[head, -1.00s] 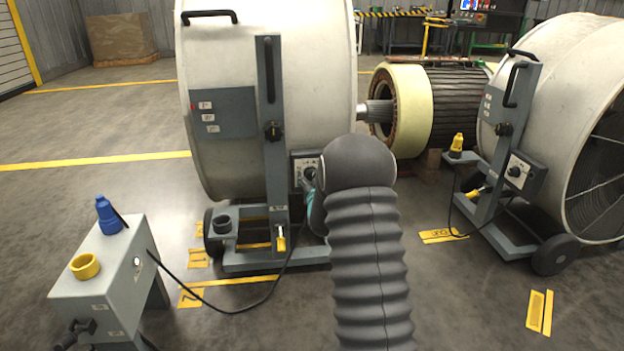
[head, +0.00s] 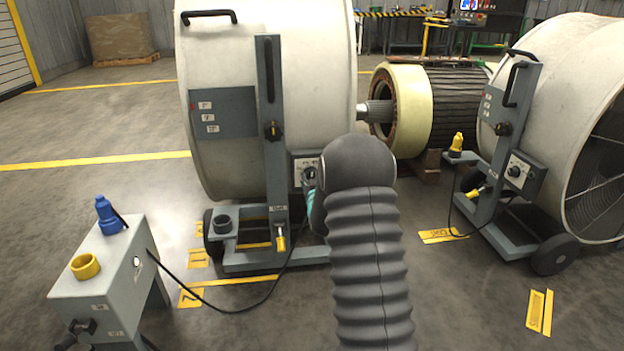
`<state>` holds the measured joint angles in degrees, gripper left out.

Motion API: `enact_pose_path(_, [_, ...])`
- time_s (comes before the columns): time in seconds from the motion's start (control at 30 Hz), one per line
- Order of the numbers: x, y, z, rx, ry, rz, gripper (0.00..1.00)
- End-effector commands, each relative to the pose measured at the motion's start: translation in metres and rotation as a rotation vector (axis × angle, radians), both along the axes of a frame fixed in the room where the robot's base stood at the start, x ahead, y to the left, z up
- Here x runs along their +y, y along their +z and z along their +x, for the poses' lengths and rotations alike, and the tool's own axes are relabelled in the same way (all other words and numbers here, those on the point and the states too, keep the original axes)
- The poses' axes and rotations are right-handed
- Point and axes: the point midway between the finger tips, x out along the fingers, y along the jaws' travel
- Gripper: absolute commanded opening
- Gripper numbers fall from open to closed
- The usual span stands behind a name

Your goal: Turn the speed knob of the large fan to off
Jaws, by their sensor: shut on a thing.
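The large fan (head: 225,150) stands upright in the middle left, a pale drum on a grey wheeled frame. Its control box (head: 298,164) sits on the right side of the frame post. The speed knob (head: 310,174) is a dark knob on that box, partly hidden by my arm. My gripper (head: 309,193), with a teal part showing, is at the knob and appears closed on it. My dark arm covers most of the gripper and the lower right of the box, so the fingertips are hard to see.
A second fan (head: 545,130) with its own control box (head: 520,171) stands at the right. A grey stand (head: 105,265) with a blue plug (head: 109,215) and a yellow ring (head: 86,266) is at the lower left. A black cable runs from it across the floor to the large fan.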

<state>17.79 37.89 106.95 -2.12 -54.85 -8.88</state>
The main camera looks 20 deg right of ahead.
Motion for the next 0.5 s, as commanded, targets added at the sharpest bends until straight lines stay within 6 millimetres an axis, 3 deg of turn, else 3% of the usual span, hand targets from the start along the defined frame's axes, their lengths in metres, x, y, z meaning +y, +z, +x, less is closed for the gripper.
enact_pose_path(0.5, [0.0005, 0.0007, 0.0003, 0.134, 0.002, -0.473, 0.04])
